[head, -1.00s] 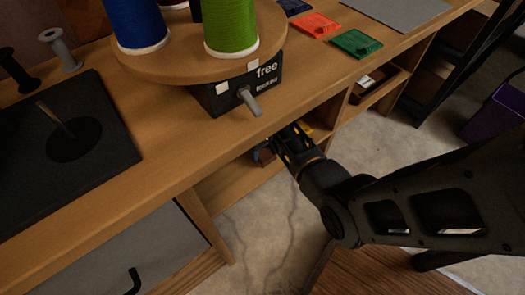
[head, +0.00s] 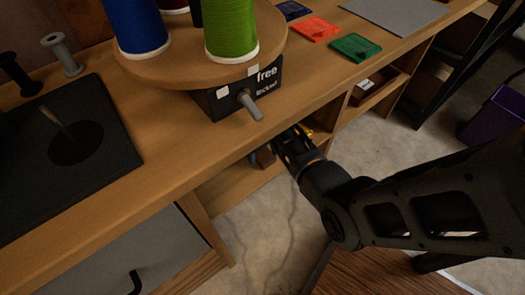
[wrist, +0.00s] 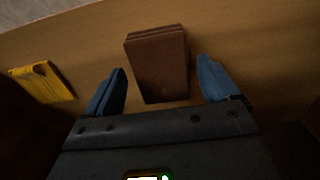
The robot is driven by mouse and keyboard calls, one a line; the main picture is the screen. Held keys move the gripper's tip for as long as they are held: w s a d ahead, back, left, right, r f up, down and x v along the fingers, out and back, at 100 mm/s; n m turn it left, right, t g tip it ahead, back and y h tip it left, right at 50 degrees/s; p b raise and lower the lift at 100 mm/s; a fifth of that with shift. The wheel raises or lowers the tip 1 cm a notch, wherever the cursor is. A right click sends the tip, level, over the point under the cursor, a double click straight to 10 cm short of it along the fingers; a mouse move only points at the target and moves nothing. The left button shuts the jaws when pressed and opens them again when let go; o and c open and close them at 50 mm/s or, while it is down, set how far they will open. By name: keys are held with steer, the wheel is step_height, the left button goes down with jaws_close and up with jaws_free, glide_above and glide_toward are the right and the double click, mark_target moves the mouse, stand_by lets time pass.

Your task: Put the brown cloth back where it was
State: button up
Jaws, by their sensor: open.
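The brown cloth (wrist: 157,62) is a folded, layered block lying on a wooden shelf in the wrist view. My gripper (wrist: 162,88) is open, with one blue-padded finger on each side of the cloth and a gap between each finger and the cloth. In the head view my gripper (head: 281,145) reaches into the shelf under the bench top. A small brown patch beside it there may be the cloth, but the bench edge and my gripper hide most of it.
A folded yellow cloth (wrist: 42,82) lies left of the brown one. Above, the bench top (head: 165,150) carries a round turntable (head: 185,70) with thread spools and a grey lever (head: 250,106). Its front edge overhangs my gripper. The floor (head: 262,225) in front is clear.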

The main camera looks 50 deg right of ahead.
mark_target(263, 153)
step_height(263, 153, up, 11)
steer(key=p, duration=0.3)
steer(key=shift+r+p, duration=0.15)
steer(key=shift+p, duration=0.15)
steer(key=s+a+f+n+t+h, duration=0.1)
steer(key=s+a+t, duration=0.2)
steer(key=s+a, duration=0.35)
steer(key=s+a+f+n+t+h, duration=0.1)
steer(key=s+a+t, duration=0.3)
steer(key=s, duration=0.6)
steer(key=s+a+r+t, duration=0.2)
steer(key=s+a+r, duration=0.1)
steer(key=r, duration=0.6)
steer(key=s+a+r+t+y, duration=0.1)
steer(key=s+a+r+t, duration=0.2)
steer(key=s+r, duration=0.3)
steer(key=s+a+r+n+t+y, duration=0.1)
steer(key=s+a+r+t, duration=0.2)
steer(key=r, duration=0.9)
steer(key=shift+s+a+r, duration=0.15)
steer(key=shift+s+a, duration=0.55)
steer(key=shift+s, duration=0.2)
